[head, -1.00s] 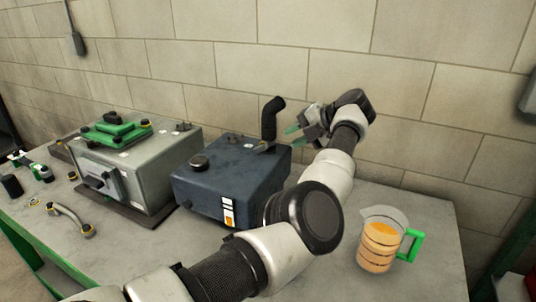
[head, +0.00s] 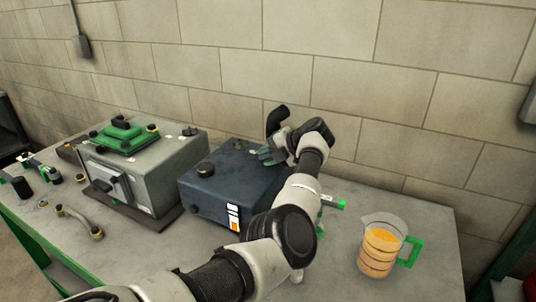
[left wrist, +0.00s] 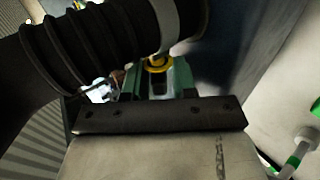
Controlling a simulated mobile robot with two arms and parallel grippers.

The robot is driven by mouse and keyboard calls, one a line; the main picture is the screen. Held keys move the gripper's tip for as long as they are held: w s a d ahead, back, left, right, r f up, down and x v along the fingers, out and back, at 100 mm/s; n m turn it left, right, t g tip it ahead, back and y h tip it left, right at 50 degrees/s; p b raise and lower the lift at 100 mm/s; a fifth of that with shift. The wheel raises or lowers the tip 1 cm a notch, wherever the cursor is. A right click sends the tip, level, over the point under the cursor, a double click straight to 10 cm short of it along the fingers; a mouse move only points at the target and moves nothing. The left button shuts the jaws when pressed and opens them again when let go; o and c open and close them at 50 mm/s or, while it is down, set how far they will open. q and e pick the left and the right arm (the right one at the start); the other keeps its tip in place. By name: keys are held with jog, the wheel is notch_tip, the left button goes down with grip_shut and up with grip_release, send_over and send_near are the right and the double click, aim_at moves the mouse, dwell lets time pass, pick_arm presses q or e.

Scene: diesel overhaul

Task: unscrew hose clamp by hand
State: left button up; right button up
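A black bent hose (head: 276,119) rises from the back of the dark blue tank (head: 222,180). In the left wrist view the ribbed hose (left wrist: 90,48) fills the upper left, with a pale band (left wrist: 166,22) around it. A yellow-ringed knob (left wrist: 158,64) shows just below this band, apparently part of the hose clamp. My left gripper (head: 268,156) is at the tank's back right, by the hose base. Its green-tipped fingers are near the knob. I cannot tell whether they touch it or how wide they are open. My right gripper is out of view.
A grey machine with a green top (head: 120,133) stands left of the tank. A jug of orange liquid (head: 379,249) with a green handle stands at the bench's right. A green-ended tool (head: 332,202) lies behind my left arm. The block wall is close behind.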

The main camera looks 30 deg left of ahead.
pick_arm(q)
grip_shut()
jog(key=shift+r+h+p, duration=0.3)
jog(key=shift+h+p, duration=0.15)
jog(key=shift+h, duration=0.65)
jog(key=shift+a+h+p, duration=0.15)
jog(key=shift+h+p, duration=0.2)
jog(key=shift+h, duration=0.65)
jog(key=shift+f+h, duration=0.1)
jog(key=shift+h, duration=0.6)
grip_release()
